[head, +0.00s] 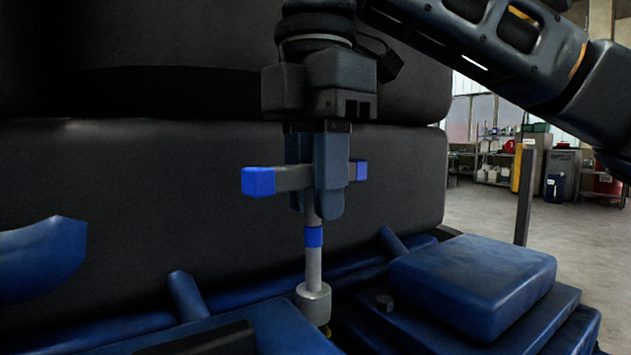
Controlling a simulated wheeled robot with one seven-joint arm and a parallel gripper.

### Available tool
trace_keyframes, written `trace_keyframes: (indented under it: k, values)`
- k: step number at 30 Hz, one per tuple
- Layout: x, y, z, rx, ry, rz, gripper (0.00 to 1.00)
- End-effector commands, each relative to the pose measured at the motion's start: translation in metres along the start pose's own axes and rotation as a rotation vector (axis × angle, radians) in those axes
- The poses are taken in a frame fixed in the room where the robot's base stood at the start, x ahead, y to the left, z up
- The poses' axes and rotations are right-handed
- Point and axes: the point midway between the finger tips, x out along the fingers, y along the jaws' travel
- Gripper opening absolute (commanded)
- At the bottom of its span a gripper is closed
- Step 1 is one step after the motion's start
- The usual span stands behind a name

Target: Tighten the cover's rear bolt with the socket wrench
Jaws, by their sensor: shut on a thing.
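The socket wrench (314,262) is a grey T-shaped tool with blue handle ends, a blue band on its shaft and a wide grey socket at the bottom. My gripper (318,195) points down and is shut on the wrench's crossbar. The wrench hangs upright, its socket low over the blue engine parts. A small yellowish bit shows just under the socket; whether the socket sits on a bolt there cannot be told. The rear bolt is not clearly visible. Which blue part is the cover is unclear.
A large dark engine wall (150,200) rises close behind the wrench. Blue ribs (186,296) stand to the left. Open workshop floor lies far right.

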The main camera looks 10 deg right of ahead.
Motion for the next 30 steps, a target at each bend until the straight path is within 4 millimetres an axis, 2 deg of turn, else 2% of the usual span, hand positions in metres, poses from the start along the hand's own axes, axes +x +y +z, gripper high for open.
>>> trace_keyframes:
  k: [30]
  values:
    - [-0.0004,0.0013,0.0008,-0.720,0.000,-0.001,0.00]
